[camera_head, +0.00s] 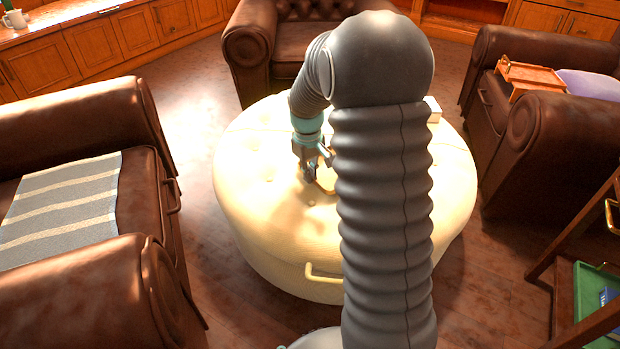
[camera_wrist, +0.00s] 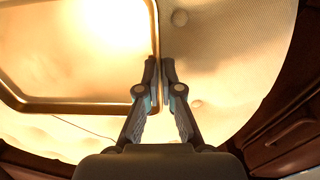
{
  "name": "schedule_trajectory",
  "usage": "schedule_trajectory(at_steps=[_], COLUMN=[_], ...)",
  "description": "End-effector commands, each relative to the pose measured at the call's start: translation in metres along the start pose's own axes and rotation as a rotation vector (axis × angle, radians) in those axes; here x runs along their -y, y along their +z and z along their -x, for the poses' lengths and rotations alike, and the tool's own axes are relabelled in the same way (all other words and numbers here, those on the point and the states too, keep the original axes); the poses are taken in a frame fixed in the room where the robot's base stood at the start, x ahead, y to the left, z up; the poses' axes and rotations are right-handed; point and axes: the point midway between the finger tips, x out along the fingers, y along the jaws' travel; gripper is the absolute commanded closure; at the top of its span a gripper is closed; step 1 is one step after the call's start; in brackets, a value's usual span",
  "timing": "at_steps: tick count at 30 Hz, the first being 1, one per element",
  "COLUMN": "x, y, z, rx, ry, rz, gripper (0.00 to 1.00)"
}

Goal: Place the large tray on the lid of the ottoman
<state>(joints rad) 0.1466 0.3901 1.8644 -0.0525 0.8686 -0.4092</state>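The large tray (camera_wrist: 75,104) has a thin gold-brown rim with rounded corners and shows at the left of the wrist view, over the cream tufted ottoman (camera_wrist: 215,60). In the head view the round ottoman (camera_head: 265,225) stands in the middle with a handle on its front; the tray is mostly hidden behind my arm. My gripper (camera_wrist: 160,75) has its fingers close together on either side of the tray's right rim, apparently shut on it. In the head view my gripper (camera_head: 318,170) is low over the lid. I cannot tell whether the tray rests fully on the lid.
Brown leather armchairs surround the ottoman; the left one (camera_head: 85,125) holds a striped grey cloth (camera_head: 65,210). The right one holds a wooden tray (camera_head: 530,75) and a lilac item (camera_head: 590,84). A small white item (camera_head: 433,108) shows beyond my arm. A wooden stand is at lower right.

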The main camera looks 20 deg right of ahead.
Motion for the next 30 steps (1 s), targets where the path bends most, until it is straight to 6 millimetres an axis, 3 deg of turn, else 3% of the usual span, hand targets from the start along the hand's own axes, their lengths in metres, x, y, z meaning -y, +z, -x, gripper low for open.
schedule_trajectory(at_steps=[3, 15, 19, 30], x=[0.001, 0.001, 0.001, 0.000], y=[0.000, 0.000, 0.001, 0.000], z=[-0.015, -0.020, -0.019, -0.014], rx=[0.001, 0.000, 0.001, 0.000], ry=[0.000, 0.000, 0.000, 0.000], rz=[0.000, 0.000, 0.000, 0.000], gripper=[1.00, 1.00, 0.69, 0.69])
